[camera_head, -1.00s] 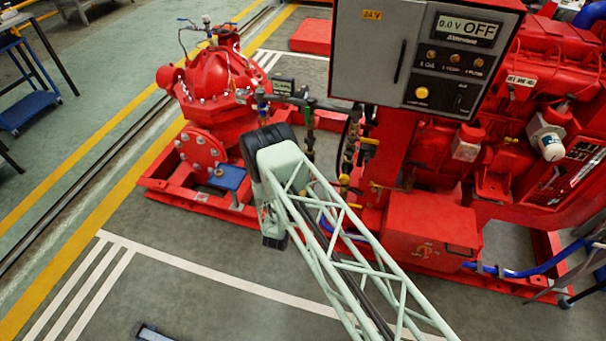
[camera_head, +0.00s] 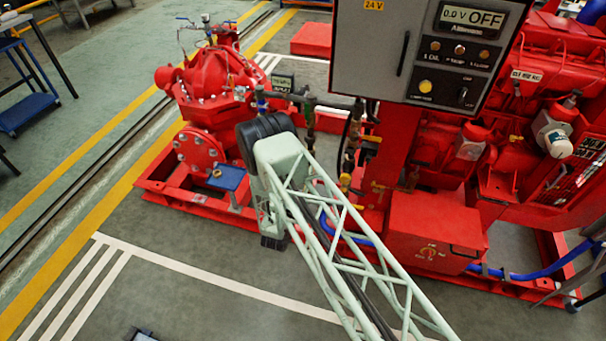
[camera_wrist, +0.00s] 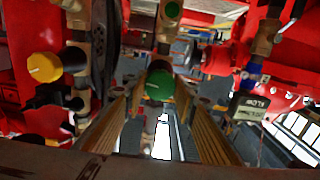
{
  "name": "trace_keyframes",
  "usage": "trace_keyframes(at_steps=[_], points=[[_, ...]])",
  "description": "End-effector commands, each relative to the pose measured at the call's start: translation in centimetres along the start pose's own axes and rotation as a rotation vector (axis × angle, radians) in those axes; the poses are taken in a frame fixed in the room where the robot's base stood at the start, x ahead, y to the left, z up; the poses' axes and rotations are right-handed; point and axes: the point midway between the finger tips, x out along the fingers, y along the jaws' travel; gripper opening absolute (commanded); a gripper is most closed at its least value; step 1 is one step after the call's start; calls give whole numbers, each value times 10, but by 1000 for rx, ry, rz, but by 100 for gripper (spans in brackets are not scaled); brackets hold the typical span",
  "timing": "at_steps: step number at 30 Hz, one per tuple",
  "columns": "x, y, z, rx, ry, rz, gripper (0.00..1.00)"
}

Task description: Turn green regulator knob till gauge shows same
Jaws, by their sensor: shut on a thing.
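The green regulator knob (camera_wrist: 160,84) shows in the middle of the wrist view, with white marking on its face. My gripper (camera_wrist: 160,92) has its two ridged yellow-brown fingers on either side of the knob and is shut on it. In the head view my arm covers the gripper and the knob. No dial reading can be made out.
A yellow knob (camera_wrist: 44,67) on a brass valve is left of my gripper, with a black fitting (camera_wrist: 58,97) below it. Brass pipework (camera_wrist: 168,22) runs above. A grey control cabinet (camera_head: 375,50) and red pump (camera_head: 215,80) flank my arm.

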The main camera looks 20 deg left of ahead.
Motion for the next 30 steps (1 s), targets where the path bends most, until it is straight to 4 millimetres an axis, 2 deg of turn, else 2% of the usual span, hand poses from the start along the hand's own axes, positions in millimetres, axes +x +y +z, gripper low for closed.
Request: trace_keyframes(at_steps=[15,30], points=[[0,0,2,-373,-1,0,15],[-1,0,1,-490,-2,0,15]])
